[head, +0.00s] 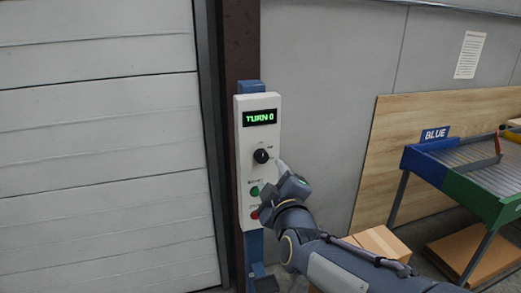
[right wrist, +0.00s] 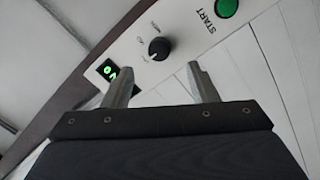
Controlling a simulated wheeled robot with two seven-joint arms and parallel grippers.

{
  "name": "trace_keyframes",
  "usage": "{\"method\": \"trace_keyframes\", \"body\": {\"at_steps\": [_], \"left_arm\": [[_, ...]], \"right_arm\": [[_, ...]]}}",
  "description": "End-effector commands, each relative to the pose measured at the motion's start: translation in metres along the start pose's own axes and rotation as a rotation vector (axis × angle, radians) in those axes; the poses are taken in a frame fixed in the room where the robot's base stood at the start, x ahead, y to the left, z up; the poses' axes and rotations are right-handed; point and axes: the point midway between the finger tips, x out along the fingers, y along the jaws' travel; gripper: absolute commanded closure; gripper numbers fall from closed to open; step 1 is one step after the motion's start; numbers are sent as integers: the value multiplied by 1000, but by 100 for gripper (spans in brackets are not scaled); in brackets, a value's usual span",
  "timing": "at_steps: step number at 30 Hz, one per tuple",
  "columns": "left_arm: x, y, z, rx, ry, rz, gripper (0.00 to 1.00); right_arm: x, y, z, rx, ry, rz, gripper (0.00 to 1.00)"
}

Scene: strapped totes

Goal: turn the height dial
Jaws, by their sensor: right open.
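The height dial is a round black knob (head: 261,156) on a white control panel (head: 242,185) mounted on a post. It also shows in the right wrist view (right wrist: 159,49), beyond the fingertips. A green-lit display (head: 260,117) above it reads "TURN 0". A green start button (head: 254,191) and a red button (head: 254,215) sit below the dial. My right gripper (head: 281,172) is just below and right of the dial in the head view. In the right wrist view its two fingers (right wrist: 160,77) are apart with nothing between them, and the dial is not held.
A large white slatted door (head: 100,150) fills the left. At the right stand a blue-and-green roller table (head: 450,170) with a "BLUE" sign (head: 434,134), a plywood board (head: 390,150) and a cardboard box (head: 380,242) on the floor.

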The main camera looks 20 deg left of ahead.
Motion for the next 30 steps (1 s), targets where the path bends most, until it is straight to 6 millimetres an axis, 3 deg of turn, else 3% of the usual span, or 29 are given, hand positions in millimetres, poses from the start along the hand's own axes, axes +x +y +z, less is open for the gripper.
{"method": "trace_keyframes", "body": {"at_steps": [15,27,30], "left_arm": [[-13,6,-6,0,0,0,100],[-14,6,-7,0,0,0,100],[-14,6,-7,0,0,0,100]], "right_arm": [[68,0,-5,-17,6,8,47],[78,-1,-4,-14,6,6,47],[78,-1,-4,-14,6,6,59]]}}
